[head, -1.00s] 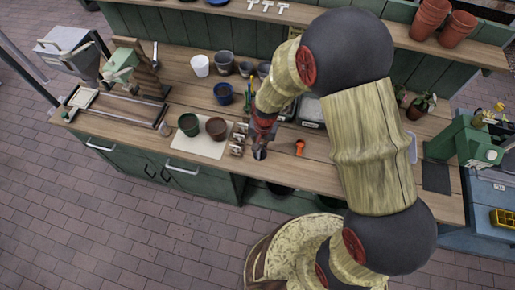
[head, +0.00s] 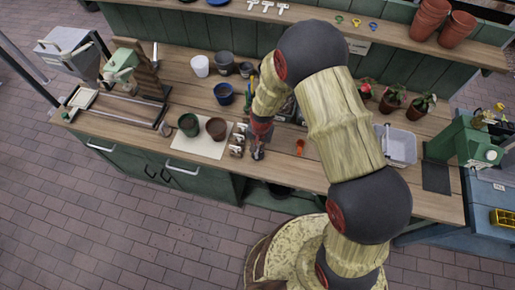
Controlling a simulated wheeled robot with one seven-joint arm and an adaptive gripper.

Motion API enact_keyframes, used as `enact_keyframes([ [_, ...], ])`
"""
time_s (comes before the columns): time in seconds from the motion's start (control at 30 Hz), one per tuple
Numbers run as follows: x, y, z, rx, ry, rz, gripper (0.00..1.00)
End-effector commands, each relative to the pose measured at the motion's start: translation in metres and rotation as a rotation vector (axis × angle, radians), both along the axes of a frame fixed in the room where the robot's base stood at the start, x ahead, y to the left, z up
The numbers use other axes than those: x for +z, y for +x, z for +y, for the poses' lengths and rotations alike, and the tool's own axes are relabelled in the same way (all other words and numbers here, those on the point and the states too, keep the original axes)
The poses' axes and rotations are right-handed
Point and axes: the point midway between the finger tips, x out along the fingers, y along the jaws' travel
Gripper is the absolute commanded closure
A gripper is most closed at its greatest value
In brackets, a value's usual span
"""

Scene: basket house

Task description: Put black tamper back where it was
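My gripper (head: 258,150) points down at the front part of the wooden bench top (head: 325,177), just right of a column of small metallic pieces (head: 237,140). Its fingers are small and partly blurred here, so I cannot tell whether they are open or shut. I cannot make out the black tamper clearly; it may be at or behind the fingers. My arm hides part of the bench behind the gripper.
A green pot (head: 189,125) and a brown pot (head: 216,128) stand on a pale mat (head: 196,147) to the left. An orange scoop (head: 300,147) lies right of my gripper. A grey tray (head: 399,146) and potted plants (head: 391,98) are farther right.

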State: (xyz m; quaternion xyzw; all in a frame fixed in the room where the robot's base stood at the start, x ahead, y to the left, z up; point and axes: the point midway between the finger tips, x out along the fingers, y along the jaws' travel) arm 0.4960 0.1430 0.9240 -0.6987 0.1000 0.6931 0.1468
Motion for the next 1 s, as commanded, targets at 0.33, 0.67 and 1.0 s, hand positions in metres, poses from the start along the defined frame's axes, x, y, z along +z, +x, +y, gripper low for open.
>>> enact_keyframes([
  [0.33,-0.003,0.0,0.0,0.0,0.0,0.0,0.79],
  [0.67,-0.002,0.0,0.0,0.0,0.0,0.0,0.74],
  [1.0,0.033,0.001,-0.002,0.001,0.001,-0.006,0.74],
])
